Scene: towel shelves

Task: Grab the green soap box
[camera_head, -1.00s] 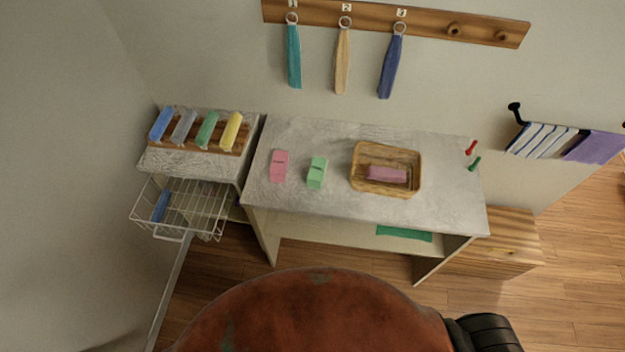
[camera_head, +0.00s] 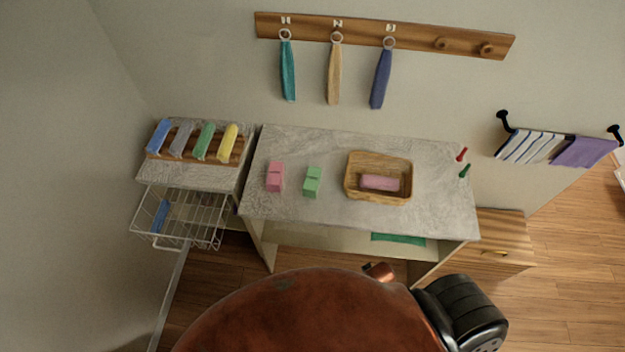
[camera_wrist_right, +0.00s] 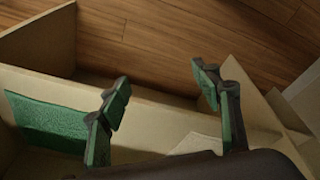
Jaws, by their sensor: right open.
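The green soap box (camera_head: 312,182) stands on the grey table top (camera_head: 420,210), between the pink soap box (camera_head: 275,177) and the wicker basket. In the head view my right arm shows only at the bottom right, below the table's front edge, and its gripper cannot be made out there. In the right wrist view my right gripper (camera_wrist_right: 165,105) is open and empty, its green-padded fingers wide apart. It is over the table's lower shelf and the wooden floor, with the green soap box out of that view. My left gripper is not in view.
The wicker basket (camera_head: 349,188) holds a pink item (camera_head: 380,183). Red (camera_head: 461,155) and green (camera_head: 464,171) pegs stand at the table's right edge. A green cloth (camera_head: 398,238) lies on the lower shelf, also in the wrist view (camera_wrist_right: 50,122). A wire basket (camera_head: 190,242) is at left.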

